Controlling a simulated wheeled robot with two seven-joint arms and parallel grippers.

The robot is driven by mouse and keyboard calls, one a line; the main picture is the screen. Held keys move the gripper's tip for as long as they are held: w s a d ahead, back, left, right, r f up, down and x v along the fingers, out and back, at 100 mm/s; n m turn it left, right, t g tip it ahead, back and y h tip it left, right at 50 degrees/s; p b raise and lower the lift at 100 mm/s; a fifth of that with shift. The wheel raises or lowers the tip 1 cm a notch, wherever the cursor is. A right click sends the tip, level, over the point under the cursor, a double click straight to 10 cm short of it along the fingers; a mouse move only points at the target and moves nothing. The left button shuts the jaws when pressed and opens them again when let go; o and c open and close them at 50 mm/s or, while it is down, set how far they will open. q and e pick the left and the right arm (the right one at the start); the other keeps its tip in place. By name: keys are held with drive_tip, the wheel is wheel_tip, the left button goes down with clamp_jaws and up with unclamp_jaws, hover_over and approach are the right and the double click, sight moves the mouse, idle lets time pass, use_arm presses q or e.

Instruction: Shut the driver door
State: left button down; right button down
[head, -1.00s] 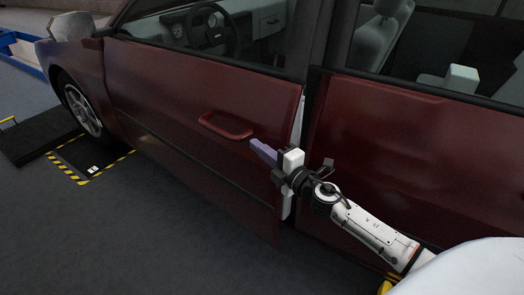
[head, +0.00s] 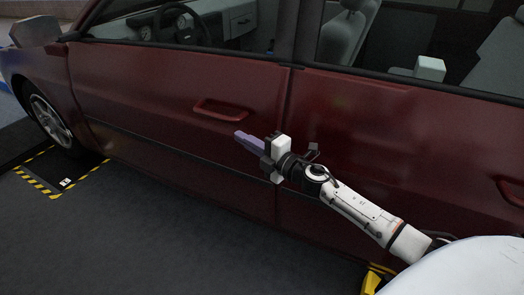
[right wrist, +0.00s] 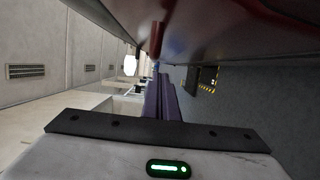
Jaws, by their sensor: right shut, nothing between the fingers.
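The dark red driver door (head: 165,95) is in the left half of the head view, lying nearly flush with the rear door; only a thin dark seam shows between them. Its red handle (head: 222,110) is near its rear edge. My right gripper (head: 245,138) is shut and empty, its purple fingers at the door's outer face just below and right of the handle. Whether they touch the panel I cannot tell. In the right wrist view the shut fingers (right wrist: 162,97) point along the red door surface (right wrist: 220,25). My left gripper is not in view.
The rear door (head: 390,135) is right of the seam. A front wheel (head: 52,122) stands by a floor pad with yellow-black stripes (head: 38,186). A yellow part (head: 372,279) is low at the right. Grey floor (head: 150,235) beside the car is clear.

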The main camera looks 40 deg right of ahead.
drive_tip(key=s+d, duration=0.1)
drive_tip(key=s, duration=0.9)
drive_tip(key=shift+s, duration=0.2)
drive_tip(key=shift+d, duration=0.1)
drive_tip(key=s+a+f+m+g+p, duration=0.3)
drive_tip(key=s+a+f+m, duration=0.6)
drive_tip(key=s, duration=0.3)
drive_tip(key=s+a+f+m+g+p, duration=0.4)
drive_tip(key=s+a+f+m+g, duration=0.2)
drive_tip(key=s+a+f+m, duration=0.3)
drive_tip(key=s+a, duration=0.2)
drive_tip(key=shift+s+a+h, duration=0.35)
drive_tip(key=shift+a+h, duration=0.05)
